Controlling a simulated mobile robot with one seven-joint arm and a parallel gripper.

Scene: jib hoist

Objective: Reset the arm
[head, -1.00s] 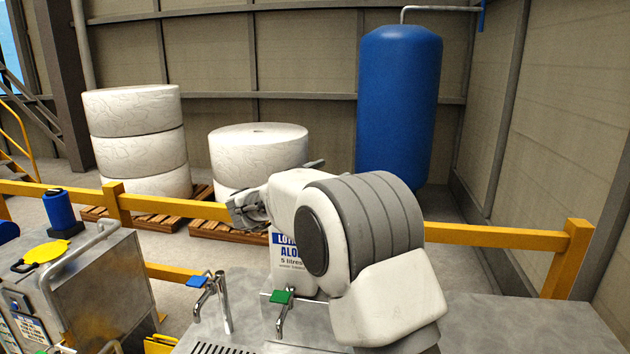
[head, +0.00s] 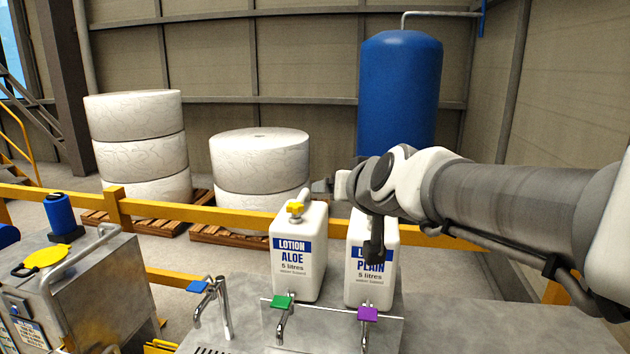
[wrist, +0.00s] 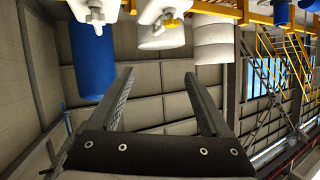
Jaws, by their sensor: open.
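My gripper (wrist: 158,84) is open and empty in the wrist view, its two dark fingers well apart with nothing between them. In the head view my arm (head: 520,205) reaches in from the right. Its wrist end is in front of the white LOTION PLAIN jug (head: 380,278) and hides part of its top and label. I cannot make out the fingers clearly there. The wrist picture is upside down, with white jugs along its top edge, apart from the fingers.
The LOTION ALOE jug (head: 299,270) stands on the steel bench (head: 490,325). Blue (head: 198,287), green (head: 283,302) and purple (head: 367,314) taps stand in front. A yellow rail (head: 240,213), white rolls (head: 260,170) and a blue tank (head: 400,90) are behind. A steel cabinet (head: 100,280) is left.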

